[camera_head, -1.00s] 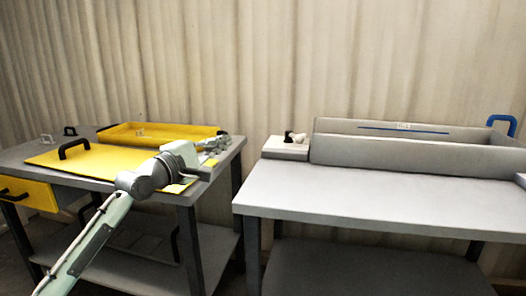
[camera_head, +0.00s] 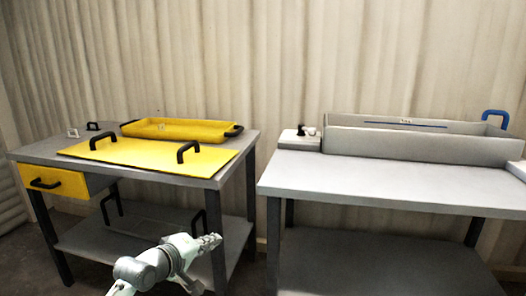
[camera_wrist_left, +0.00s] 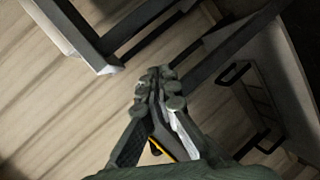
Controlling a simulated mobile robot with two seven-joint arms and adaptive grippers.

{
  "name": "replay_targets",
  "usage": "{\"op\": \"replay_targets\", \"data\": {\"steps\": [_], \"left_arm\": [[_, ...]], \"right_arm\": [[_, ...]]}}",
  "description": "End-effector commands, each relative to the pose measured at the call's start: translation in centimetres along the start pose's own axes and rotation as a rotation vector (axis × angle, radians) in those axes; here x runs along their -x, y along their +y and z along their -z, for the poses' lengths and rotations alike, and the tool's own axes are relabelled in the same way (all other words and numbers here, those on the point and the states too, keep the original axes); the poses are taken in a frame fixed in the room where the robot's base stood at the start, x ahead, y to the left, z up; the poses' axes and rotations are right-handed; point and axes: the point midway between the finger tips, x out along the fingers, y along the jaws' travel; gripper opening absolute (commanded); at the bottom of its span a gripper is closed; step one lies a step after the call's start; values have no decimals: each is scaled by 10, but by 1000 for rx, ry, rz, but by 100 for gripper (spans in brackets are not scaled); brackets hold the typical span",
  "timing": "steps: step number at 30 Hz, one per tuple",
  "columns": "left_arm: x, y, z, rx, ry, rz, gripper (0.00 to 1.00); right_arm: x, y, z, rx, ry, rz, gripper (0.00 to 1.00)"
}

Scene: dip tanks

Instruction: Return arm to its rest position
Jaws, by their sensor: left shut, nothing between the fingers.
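My left gripper (camera_head: 208,243) is low in the head view, in front of the left table and below its top, near the lower shelf. It is shut and empty. In the left wrist view the closed fingers (camera_wrist_left: 158,90) point up the picture, with dark table legs and a black handle beyond them. My left arm comes in from the bottom edge of the head view. My right gripper is not in view.
The left table (camera_head: 45,150) holds a yellow lid (camera_head: 150,155) with black handles and a yellow tray (camera_head: 175,129). A yellow drawer (camera_head: 50,190) is under its top. The right table (camera_head: 400,185) carries a long grey tank (camera_head: 420,145). A gap separates the tables.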

Motion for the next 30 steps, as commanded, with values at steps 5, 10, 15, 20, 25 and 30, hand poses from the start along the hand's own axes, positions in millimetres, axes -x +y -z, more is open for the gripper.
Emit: {"op": "replay_targets", "data": {"steps": [5,10,15,20,25,30], "left_arm": [[33,-127,-60,-277,-71,266,0],[92,-233,-111,-533,-209,504,0],[166,-316,-154,-747,-399,702,0],[220,-358,-177,-869,-546,811,0],[242,-372,-185,-917,-609,850,0],[243,-373,-185,-920,-613,852,0]], "right_arm": [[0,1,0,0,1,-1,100],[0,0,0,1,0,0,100],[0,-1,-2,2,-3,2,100],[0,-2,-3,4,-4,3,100],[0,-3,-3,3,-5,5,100],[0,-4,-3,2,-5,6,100]]}}
